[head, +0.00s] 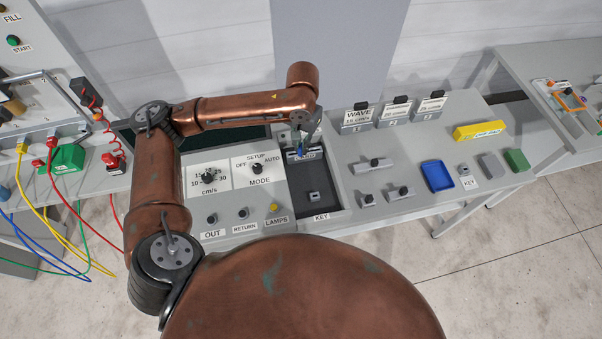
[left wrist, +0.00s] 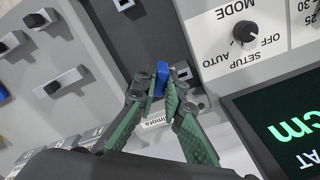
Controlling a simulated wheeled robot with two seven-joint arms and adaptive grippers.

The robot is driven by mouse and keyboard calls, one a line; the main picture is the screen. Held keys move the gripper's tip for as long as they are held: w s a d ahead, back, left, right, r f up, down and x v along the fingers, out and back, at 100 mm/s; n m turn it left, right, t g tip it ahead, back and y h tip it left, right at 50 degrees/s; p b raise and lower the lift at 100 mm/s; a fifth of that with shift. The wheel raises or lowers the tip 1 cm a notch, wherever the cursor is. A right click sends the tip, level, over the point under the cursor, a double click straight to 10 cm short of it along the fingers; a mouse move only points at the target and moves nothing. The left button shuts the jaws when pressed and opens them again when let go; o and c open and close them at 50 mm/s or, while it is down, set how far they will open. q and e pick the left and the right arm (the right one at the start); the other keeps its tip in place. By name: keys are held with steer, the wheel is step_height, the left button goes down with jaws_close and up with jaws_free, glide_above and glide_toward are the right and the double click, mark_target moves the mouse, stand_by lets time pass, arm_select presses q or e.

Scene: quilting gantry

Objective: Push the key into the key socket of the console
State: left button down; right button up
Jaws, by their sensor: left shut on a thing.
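A small blue piece, seemingly the key (left wrist: 162,70), is gripped between the fingertips of my left gripper (left wrist: 160,88), which is shut on it. In the head view my left gripper (head: 303,147) is over the far part of the dark panel on the console (head: 352,215), and the blue piece is partly hidden. The key socket (head: 314,196), a small grey square with a dark opening above a KEY label, is nearer the front of that panel, apart from the key. It also shows at the top edge of the left wrist view (left wrist: 123,4). My right gripper is not in view.
A mode knob (head: 257,168) and speed knob (head: 208,176) sit left of the dark panel. Grey sliders (head: 375,165), a blue tray (head: 437,176) and a yellow box (head: 480,130) are to the right. A patch panel with cables (head: 65,158) stands far left.

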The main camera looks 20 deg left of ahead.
arm_select(q)
steer(key=s+d+f+m+p, duration=0.1)
steer(key=s+d+m+p, duration=0.8)
steer(key=p, duration=1)
steer(key=shift+m, duration=0.7)
steer(key=shift+w+a+f+b, duration=0.2)
steer(key=shift+f+b, duration=0.15)
steer(key=shift+f, duration=0.7)
steer(key=shift+w+a+f+b, duration=0.15)
steer(key=shift+w+f+b, duration=0.2)
steer(key=shift+f, duration=0.65)
steer(key=shift+w+a+f+b, duration=0.15)
steer(key=shift+f+b, duration=0.25)
steer(key=shift+f, duration=0.65)
steer(key=shift+a, duration=0.1)
